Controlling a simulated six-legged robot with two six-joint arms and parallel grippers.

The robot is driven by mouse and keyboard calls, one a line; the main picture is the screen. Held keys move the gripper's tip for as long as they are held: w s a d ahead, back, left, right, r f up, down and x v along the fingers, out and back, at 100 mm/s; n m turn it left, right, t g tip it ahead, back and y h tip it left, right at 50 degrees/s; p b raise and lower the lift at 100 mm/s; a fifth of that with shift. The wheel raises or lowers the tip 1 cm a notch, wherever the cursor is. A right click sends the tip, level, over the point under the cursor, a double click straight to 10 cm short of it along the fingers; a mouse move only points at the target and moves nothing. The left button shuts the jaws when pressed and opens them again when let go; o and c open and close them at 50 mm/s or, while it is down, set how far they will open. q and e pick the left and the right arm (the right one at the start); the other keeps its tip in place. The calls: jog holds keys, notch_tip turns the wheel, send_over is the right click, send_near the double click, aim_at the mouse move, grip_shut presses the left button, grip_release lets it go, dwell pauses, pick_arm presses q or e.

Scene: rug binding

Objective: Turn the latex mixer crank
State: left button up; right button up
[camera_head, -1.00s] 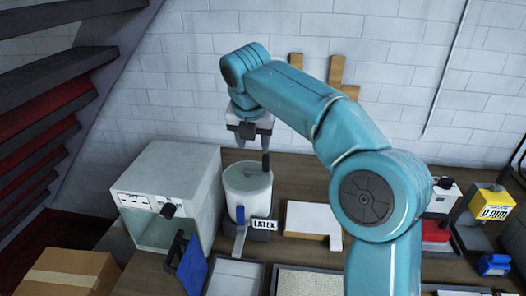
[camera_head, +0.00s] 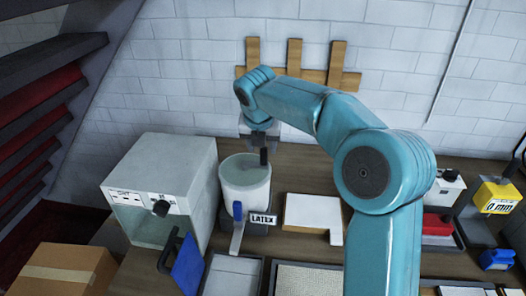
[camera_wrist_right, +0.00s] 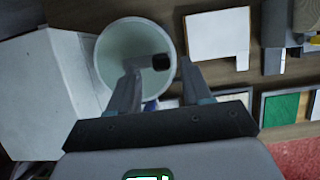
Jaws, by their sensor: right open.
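My right gripper (camera_head: 262,141) is at the top of the handle, pointing down. In the right wrist view the pot (camera_wrist_right: 105,55) is open below, and the black knob of the crank (camera_wrist_right: 161,62) shows between the tips of the two spread fingers. The right gripper (camera_wrist_right: 158,70) is open; I cannot tell if it touches the knob. My left gripper is not in view.
A grey box machine (camera_head: 165,180) with a blue panel (camera_head: 189,265) stands left of the pot. A white block (camera_head: 310,211) lies to the right. A wooden rack (camera_head: 300,76) is on the wall. A yellow device (camera_head: 497,196) is at far right.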

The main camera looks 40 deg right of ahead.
aim_at(263, 149)
jog(key=x, duration=0.3)
jog(key=shift+s+d+f, duration=0.1)
jog(key=shift+d+f, duration=0.15)
jog(key=shift+f, duration=0.05)
jog(key=shift+d+f, duration=0.2)
jog(key=shift+f, duration=0.05)
jog(key=shift+w+f, duration=0.1)
jog(key=shift+w, duration=0.15)
jog(key=shift+a, duration=0.35)
jog(key=shift+s+d, duration=0.1)
jog(key=shift+d, duration=0.1)
grip_shut()
jog(key=shift+a+m+p, duration=0.15)
jog(key=shift+m+p, duration=0.15)
